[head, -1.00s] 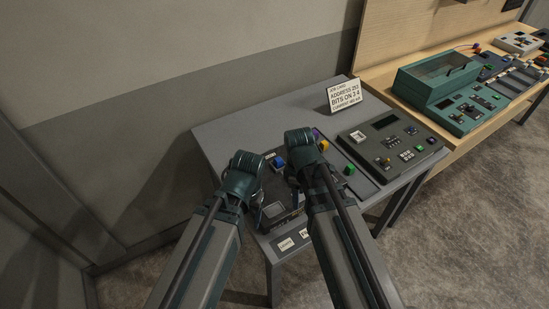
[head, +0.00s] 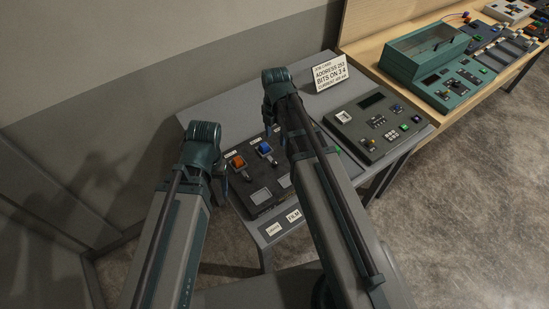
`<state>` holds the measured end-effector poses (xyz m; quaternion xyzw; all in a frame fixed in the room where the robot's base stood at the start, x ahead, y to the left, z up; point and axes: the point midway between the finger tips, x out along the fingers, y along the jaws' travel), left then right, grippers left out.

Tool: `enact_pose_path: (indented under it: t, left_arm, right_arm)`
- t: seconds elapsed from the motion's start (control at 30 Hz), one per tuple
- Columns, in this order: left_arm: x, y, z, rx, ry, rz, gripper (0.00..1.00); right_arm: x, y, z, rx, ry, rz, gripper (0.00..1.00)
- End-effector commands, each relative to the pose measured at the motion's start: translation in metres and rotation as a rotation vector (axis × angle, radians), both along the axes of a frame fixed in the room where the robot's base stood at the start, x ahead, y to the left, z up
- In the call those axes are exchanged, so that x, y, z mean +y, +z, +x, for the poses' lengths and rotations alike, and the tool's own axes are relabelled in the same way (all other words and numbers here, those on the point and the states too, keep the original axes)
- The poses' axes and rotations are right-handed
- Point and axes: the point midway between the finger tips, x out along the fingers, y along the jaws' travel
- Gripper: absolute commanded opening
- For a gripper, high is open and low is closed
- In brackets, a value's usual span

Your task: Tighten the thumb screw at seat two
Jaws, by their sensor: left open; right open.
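A dark panel (head: 262,196) lies on the grey table, partly hidden by my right arm. An orange block-like part (head: 238,162) and a blue one (head: 265,148) sit on it, each at its own spot near small labels. Which spot is seat two, and which part is a thumb screw, I cannot tell. My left gripper (head: 221,186) is open at the panel's left edge, beside the orange part. My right gripper (head: 268,118) is open above the back of the panel, beyond the blue part. Both sets of fingertips are small and partly hidden by the wrists.
A job card (head: 330,73) stands at the table's back, reading address 253 and bits on 3 4. A dark console (head: 378,128) with a display and buttons sits right. Labels (head: 293,215) lie at the front edge. A teal case (head: 425,55) stands on the wooden bench.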

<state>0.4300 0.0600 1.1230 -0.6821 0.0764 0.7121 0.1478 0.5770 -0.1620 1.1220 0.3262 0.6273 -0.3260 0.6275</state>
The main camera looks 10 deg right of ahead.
Motion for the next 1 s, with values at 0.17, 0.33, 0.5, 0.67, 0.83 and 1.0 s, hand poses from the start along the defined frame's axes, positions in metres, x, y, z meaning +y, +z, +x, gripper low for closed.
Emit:
enact_pose_path:
  t: [0.17, 0.33, 0.5, 0.67, 0.83, 1.0]
  left_arm:
    - [0.000, -0.020, 0.000, -0.001, -0.001, 0.000, 0.71]
    - [0.000, -0.042, 0.000, -0.001, -0.003, 0.001, 0.71]
    - [0.000, -0.067, 0.000, -0.001, -0.009, 0.001, 0.71]
    - [0.000, -0.090, 0.000, 0.000, -0.014, 0.002, 0.71]
    - [0.000, -0.114, 0.000, 0.000, -0.014, 0.002, 0.71]
    - [0.000, -0.130, 0.000, 0.000, -0.013, 0.002, 0.71]
  right_arm:
    - [0.000, -0.019, 0.000, 0.000, -0.001, 0.000, 0.62]
    - [0.000, -0.042, 0.000, 0.000, -0.001, 0.000, 0.62]
    - [0.000, -0.067, 0.000, 0.000, -0.001, 0.000, 0.62]
    - [0.000, -0.090, 0.000, 0.000, -0.001, 0.000, 0.62]
    - [0.000, -0.114, 0.000, 0.000, -0.001, 0.000, 0.62]
    - [0.000, -0.130, 0.000, 0.000, -0.001, 0.000, 0.62]
